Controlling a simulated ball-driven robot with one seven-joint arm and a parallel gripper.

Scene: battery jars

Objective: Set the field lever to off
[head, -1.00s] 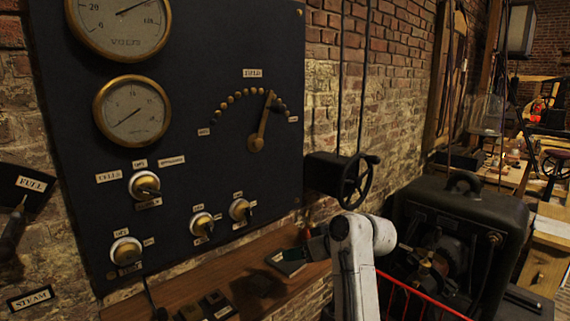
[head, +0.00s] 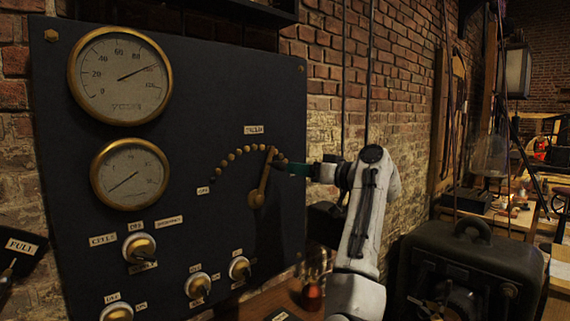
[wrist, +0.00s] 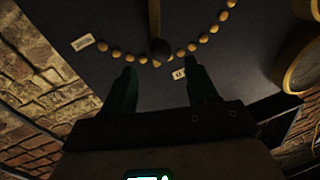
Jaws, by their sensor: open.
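The field lever (head: 263,180) is a brass arm on the dark panel, tilted up and slightly right from its round pivot, near the right end of an arc of studs. My gripper (head: 290,168) is just right of the lever's tip, with dark green fingers. In the wrist view, my open gripper (wrist: 160,66) has its fingertips either side of the lever's dark knob (wrist: 161,48). I cannot tell whether they touch it.
Two brass gauges (head: 128,172) and several knobs (head: 139,247) are on the panel left of and below the lever. A wooden shelf (head: 262,301) runs below. A dark machine (head: 465,262) stands at the lower right. The panel around the arc is flat and clear.

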